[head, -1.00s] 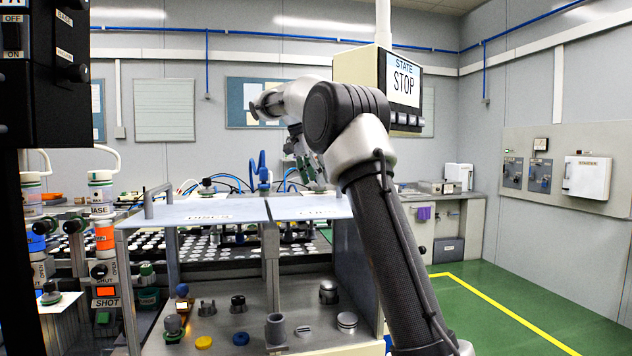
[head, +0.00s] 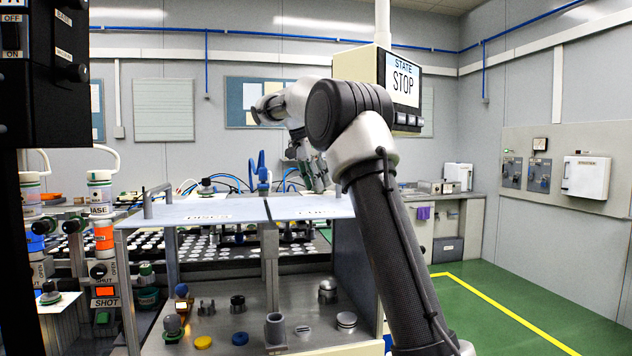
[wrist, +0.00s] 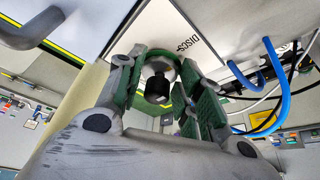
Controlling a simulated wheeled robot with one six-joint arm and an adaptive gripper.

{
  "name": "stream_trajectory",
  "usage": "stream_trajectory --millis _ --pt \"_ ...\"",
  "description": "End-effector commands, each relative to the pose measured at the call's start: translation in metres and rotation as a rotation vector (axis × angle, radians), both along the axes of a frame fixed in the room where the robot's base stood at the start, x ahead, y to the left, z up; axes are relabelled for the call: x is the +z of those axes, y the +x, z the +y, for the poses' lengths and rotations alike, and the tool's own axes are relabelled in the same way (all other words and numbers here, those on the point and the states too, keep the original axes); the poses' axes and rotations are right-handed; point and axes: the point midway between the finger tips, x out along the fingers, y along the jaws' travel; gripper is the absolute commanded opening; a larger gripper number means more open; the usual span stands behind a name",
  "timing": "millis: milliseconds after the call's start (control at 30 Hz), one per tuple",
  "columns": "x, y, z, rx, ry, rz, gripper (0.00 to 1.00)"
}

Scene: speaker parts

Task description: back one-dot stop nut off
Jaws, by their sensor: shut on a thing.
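My gripper (wrist: 160,88) has green-padded fingers, shut on a round grey part (wrist: 157,72) with a black cylindrical middle (wrist: 157,89). No dot mark is readable on it, so I cannot tell whether it is the one-dot stop nut. In the head view my gripper (head: 316,172) points down behind the pale lid panels, and what it holds is too small to make out.
The pale lid panel (head: 190,213) covers an open compartment. On its floor are a yellow disc (head: 203,342), a blue ring (head: 240,338) and a grey cup (head: 275,330). Blue hoses (wrist: 274,85) run right of my gripper. A screen (head: 403,80) reads STOP.

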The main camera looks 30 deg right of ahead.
Motion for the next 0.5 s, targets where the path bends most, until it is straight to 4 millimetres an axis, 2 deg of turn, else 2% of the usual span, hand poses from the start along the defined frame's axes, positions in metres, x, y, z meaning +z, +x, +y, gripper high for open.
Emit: stream_trajectory --millis 500 --pt "0.0001 -0.0043 -0.002 0.351 0.0 0.0 0.12"
